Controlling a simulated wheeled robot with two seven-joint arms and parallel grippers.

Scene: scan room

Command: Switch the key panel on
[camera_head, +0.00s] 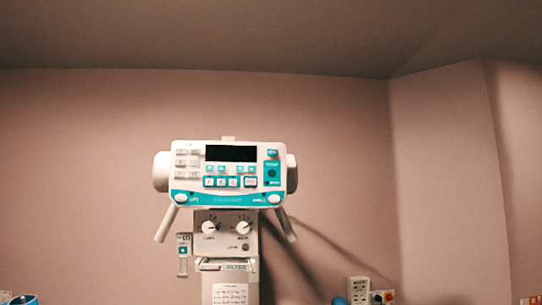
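A white and teal key panel (227,174) stands upright in the middle of the view. It has a dark, unlit display (231,153) at its top centre, white keys at its left, and teal buttons along the middle and right side. Below the panel is a white block with two round dials (226,227), on a pale column. I see no light on the panel. Neither of my grippers shows in this view.
Angled handles (166,223) stick out below both sides of the panel. A small switch box (184,254) hangs left of the dials. The space beside the panel looks clear.

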